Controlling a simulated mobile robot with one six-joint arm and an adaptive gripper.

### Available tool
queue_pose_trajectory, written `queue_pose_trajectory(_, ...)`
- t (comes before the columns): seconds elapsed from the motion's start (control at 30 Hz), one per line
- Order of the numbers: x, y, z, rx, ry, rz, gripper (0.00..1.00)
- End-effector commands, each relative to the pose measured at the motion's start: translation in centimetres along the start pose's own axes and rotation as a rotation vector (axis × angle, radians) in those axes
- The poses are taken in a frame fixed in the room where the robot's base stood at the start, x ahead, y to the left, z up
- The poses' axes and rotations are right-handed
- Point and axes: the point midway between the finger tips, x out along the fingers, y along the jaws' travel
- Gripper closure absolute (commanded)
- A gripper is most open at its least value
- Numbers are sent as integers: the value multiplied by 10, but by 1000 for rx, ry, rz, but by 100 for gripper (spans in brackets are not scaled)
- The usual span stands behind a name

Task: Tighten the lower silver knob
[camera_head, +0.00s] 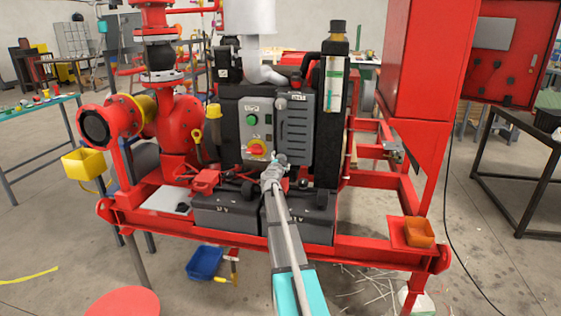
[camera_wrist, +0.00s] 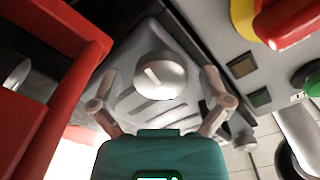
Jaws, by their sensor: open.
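The lower silver knob (camera_wrist: 160,75) is a round metal knob with a pale mark on its face, on a grey louvred cover (camera_head: 295,132). In the wrist view it lies between the two spread fingers of my gripper (camera_wrist: 158,82), with a visible gap on each side. In the head view my gripper (camera_head: 277,167) is at the cover's lower left corner and mostly hides this knob. The upper silver knob (camera_head: 282,103) shows at the cover's upper left.
Left of the cover is a control panel with a green button (camera_head: 251,120) and a red-yellow rotary switch (camera_head: 257,149). Black batteries (camera_head: 225,215) stand below my gripper. The red skid frame (camera_head: 350,246) runs across the front. A red part (camera_wrist: 50,60) fills the wrist view's left.

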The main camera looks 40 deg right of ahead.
Motion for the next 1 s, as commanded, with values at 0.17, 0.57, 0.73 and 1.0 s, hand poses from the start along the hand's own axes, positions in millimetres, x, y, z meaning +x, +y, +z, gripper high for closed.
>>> queue_pose_trajectory(0.17,-9,0,0,0,0,0,2)
queue_pose_trajectory(0.57,-65,1,-1,0,-1,0,2)
queue_pose_trajectory(0.73,-92,1,-1,0,-1,0,2)
queue_pose_trajectory(1.0,-116,1,-1,0,0,1,2)
